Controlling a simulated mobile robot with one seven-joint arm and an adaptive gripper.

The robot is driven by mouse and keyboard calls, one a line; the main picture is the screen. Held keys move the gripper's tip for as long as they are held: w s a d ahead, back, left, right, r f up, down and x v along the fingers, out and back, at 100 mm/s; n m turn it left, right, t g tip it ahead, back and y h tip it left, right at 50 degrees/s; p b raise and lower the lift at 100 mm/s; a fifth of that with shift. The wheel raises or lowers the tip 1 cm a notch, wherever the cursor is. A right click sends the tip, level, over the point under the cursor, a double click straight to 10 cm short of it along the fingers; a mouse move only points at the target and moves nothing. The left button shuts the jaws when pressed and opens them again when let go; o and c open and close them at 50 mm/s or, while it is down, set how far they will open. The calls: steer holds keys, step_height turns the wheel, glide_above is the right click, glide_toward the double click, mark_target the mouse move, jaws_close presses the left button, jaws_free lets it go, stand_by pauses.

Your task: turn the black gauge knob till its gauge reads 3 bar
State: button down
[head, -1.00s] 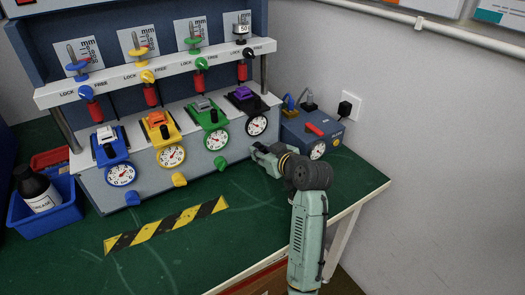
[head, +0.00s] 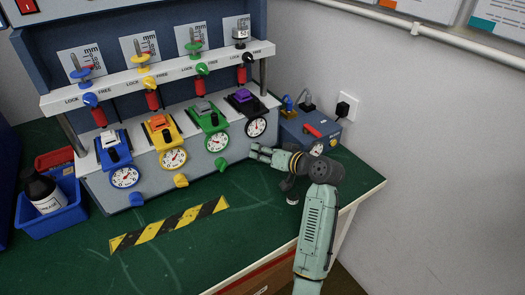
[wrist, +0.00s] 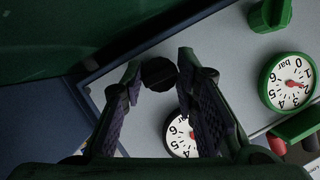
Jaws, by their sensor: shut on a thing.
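The black knob (wrist: 158,73) is on the grey panel front, between the two fingers of my gripper (wrist: 159,62) in the wrist view. My gripper is shut on it. In the head view, my gripper (head: 255,151) reaches the panel's lower right end from the right and hides the knob. The black-rimmed gauge (head: 256,127) is just above it, its needle pointing roughly up; the exact reading is too small to tell. In the wrist view, that gauge (wrist: 178,137) is partly covered by the right finger, with a red needle hub just visible.
The green knob (head: 221,163) and green gauge (head: 217,142) are to the left, with yellow and blue sets beyond. A blue box (head: 303,130) with cables stands close to my wrist on the right. The green table is clear in front, apart from a striped tape (head: 170,223).

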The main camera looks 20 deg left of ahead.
stand_by(0.5)
steer(key=c, duration=1.2)
jaws_free()
steer(key=shift+c, duration=0.2)
steer(key=v, duration=1.2)
steer(key=shift+w+d+f, duration=0.1)
steer(key=shift+d, duration=0.05)
